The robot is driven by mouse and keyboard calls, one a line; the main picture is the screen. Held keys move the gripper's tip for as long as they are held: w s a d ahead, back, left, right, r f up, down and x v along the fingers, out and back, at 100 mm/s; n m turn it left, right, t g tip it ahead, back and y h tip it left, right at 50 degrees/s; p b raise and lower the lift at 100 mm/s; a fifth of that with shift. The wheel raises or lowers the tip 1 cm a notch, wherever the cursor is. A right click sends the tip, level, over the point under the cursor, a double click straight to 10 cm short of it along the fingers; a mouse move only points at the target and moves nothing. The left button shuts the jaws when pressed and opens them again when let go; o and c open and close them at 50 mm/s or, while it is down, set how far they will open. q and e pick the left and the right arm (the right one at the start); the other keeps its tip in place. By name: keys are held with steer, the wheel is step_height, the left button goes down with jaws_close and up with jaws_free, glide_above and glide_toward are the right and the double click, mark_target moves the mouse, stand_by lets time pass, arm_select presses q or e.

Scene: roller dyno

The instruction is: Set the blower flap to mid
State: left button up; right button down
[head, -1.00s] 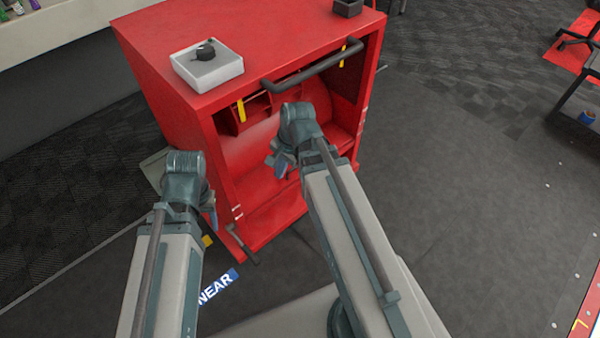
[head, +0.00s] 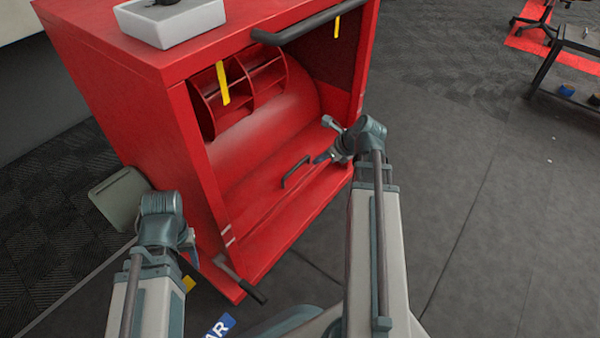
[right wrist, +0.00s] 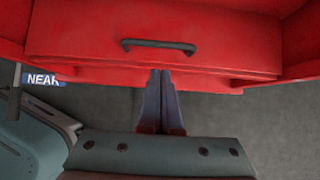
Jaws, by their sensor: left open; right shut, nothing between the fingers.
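The blower flap appears to be the red panel (head: 262,210) low in the open front of the red cabinet, with a dark bar handle (head: 296,172). The handle also shows in the right wrist view (right wrist: 158,46), above the fingertips. My right gripper (head: 320,159) is shut and empty, just right of the handle in the head view and apart from it. In the right wrist view its fingers (right wrist: 160,73) are together near the panel's front edge; contact is unclear. My left gripper (head: 191,252) is open outside the cabinet's lower left corner, its fingers partly hidden.
The red cabinet (head: 120,85) has a dark bar (head: 305,26) across its top front and a rounded drum inside. A white box (head: 170,22) stands on top. A black-gripped lever (head: 243,282) juts out at the lower left corner.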

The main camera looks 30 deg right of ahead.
steer(key=b+x, duration=0.8)
steer(key=x, duration=0.2)
steer(key=shift+r, duration=0.15)
step_height(320, 180, up, 5)
steer(key=g+h+p, duration=0.1)
steer(key=g+p, duration=0.1)
steer(key=p, duration=0.6)
glide_above(298, 166)
steer(key=shift+w+r, duration=0.1)
steer(key=shift+r, duration=0.1)
